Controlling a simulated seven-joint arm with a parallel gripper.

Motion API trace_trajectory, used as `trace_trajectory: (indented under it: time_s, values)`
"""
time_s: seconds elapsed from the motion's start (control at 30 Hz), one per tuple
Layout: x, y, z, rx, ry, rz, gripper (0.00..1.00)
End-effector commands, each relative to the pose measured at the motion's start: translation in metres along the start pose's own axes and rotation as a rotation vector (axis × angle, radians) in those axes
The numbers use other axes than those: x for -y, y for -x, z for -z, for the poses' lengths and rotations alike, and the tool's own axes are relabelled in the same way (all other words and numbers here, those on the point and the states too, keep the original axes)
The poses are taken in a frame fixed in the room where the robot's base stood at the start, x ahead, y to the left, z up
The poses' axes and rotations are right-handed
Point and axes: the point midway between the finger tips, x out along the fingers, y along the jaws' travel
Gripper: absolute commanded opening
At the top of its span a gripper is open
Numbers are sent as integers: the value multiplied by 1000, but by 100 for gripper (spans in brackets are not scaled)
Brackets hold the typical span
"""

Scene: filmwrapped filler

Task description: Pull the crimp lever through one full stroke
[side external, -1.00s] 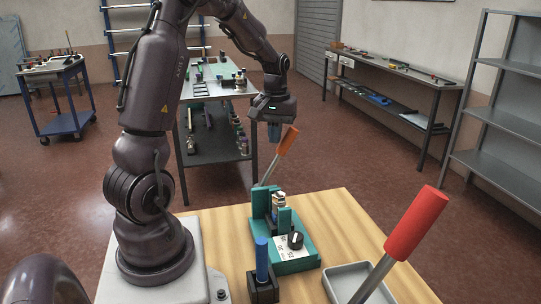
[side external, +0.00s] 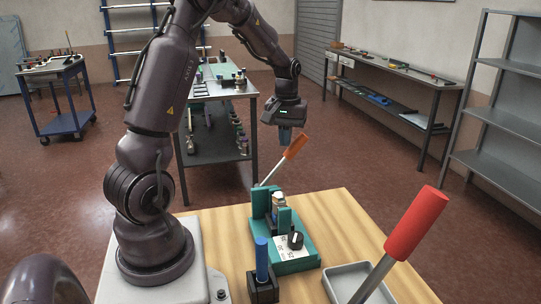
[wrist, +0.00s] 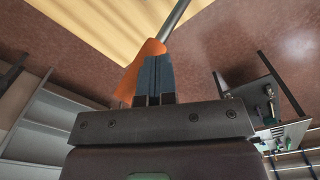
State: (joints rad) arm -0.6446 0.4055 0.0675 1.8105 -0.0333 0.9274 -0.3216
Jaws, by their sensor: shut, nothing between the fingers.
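The orange-handled lever (side external: 296,146) leans to the right at the back of the teal fixture (side external: 293,262), its thin metal rod running down behind it. A small vial (side external: 279,202) stands in the fixture between teal uprights. My gripper (side external: 285,142) is shut and empty, its fingers pointing down against or right beside the left side of the orange handle. In the wrist view the shut fingers (wrist: 153,78) overlap the orange handle (wrist: 138,68); exact contact is hard to tell. A second lever with a red handle (side external: 416,222) leans right in the foreground.
The fixture has a black dial (side external: 295,240). A blue peg (side external: 262,258) stands in a black block in front of it. A grey tray (side external: 347,268) lies beside the red lever. The wooden tabletop (side external: 345,215) is clear right of the fixture.

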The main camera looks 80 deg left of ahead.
Motion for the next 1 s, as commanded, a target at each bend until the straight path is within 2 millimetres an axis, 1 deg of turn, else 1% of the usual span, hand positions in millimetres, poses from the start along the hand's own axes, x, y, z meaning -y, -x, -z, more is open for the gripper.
trace_trajectory:
  time_s: [0.2,0.63,1.0]
  values:
    - [-10,-6,5,0,-2,-1,0]
    - [-12,-7,6,-1,-2,-1,0]
    - [-24,-18,14,-2,-1,-1,0]
